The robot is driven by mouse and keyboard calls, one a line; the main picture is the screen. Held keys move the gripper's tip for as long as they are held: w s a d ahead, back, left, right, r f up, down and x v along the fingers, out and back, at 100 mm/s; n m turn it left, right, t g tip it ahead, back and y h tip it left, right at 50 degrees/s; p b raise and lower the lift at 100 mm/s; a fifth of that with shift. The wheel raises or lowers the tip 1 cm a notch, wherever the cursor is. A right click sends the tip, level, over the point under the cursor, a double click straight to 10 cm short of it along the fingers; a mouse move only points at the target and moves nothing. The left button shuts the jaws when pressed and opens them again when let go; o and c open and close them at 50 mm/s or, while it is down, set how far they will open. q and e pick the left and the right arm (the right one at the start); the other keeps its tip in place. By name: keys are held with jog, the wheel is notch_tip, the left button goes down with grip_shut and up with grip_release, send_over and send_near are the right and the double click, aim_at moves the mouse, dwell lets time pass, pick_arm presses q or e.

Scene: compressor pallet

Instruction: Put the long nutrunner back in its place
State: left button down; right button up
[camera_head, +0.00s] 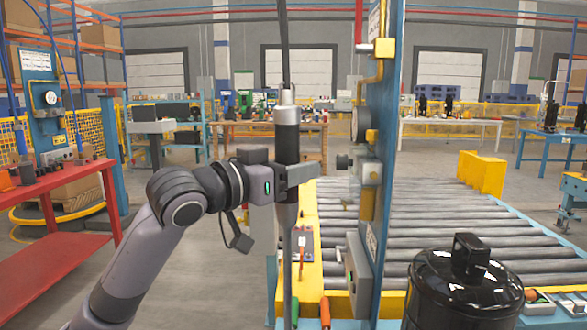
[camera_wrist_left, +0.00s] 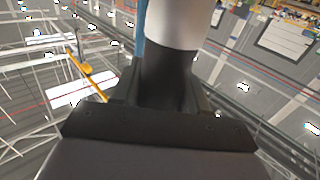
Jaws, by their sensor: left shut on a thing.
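The long nutrunner (camera_head: 287,140) stands upright in the middle of the head view, black with a silver collar near its top. A dark cable or hose runs up from it, and a thin shaft runs down from it. My left gripper (camera_head: 288,178) is shut around its black body at mid-height. In the left wrist view the nutrunner (camera_wrist_left: 165,80) rises between the jaws, with a pale section above a black one. Its lower end overlaps the yellow tool ledge (camera_head: 309,228) in the picture; I cannot tell whether they touch. My right gripper is not in view.
A blue post (camera_head: 384,150) with boxes and a yellow pipe stands just right of the nutrunner. A black compressor tank (camera_head: 463,290) is at the lower right. A roller conveyor (camera_head: 430,215) lies behind. A red bench (camera_head: 40,225) is at left, with open floor between.

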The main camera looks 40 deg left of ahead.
pick_arm(q)
jog(key=shift+s+f+b, duration=0.1)
jog(key=shift+f+b, duration=0.1)
jog(key=shift+b, duration=0.1)
jog(key=shift+c, duration=2.4)
grip_release()
jog(key=shift+f, duration=0.3)
jog(key=s+b, duration=0.1)
jog(key=s, duration=0.6)
jog(key=shift+a+r, duration=0.2)
jog(key=shift+a, duration=0.1)
